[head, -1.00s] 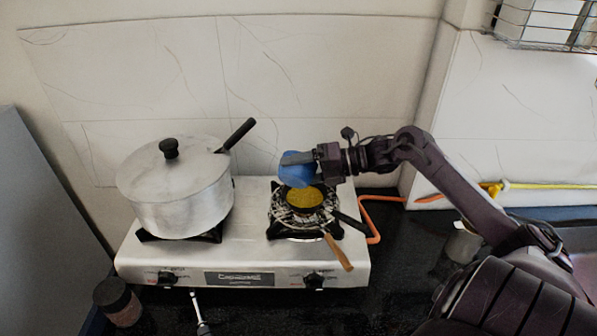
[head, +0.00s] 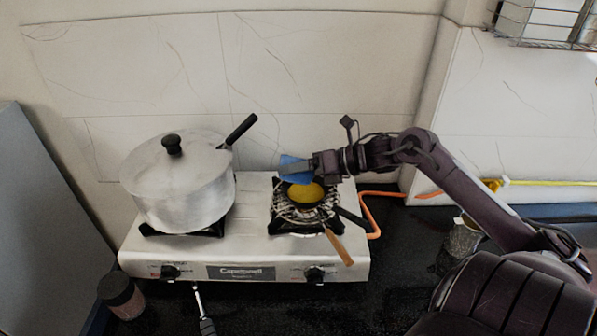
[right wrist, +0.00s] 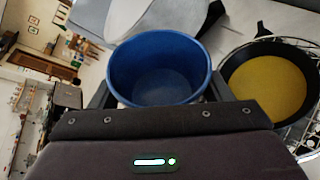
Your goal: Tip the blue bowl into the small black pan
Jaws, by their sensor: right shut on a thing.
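My right gripper (head: 298,168) comes in from the right and is shut on the blue bowl (head: 293,177), just above and behind the small black pan (head: 308,207). In the right wrist view the bowl (right wrist: 160,60) sits between the fingers, its inside showing blue with no yellow stuff visible. The bowl looks tilted, but its exact angle is hard to tell. The pan (right wrist: 236,78) lies to the right of the bowl in that view. It holds a flat yellow layer (right wrist: 268,88), which also shows in the head view (head: 305,192). My left gripper is out of view.
The pan sits on the right burner of a white two-burner stove (head: 250,255). A large lidded metal pot (head: 180,190) stands on the left burner. A wooden handle (head: 338,248) sticks out in front of the pan. A dark jar (head: 121,297) stands at front left.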

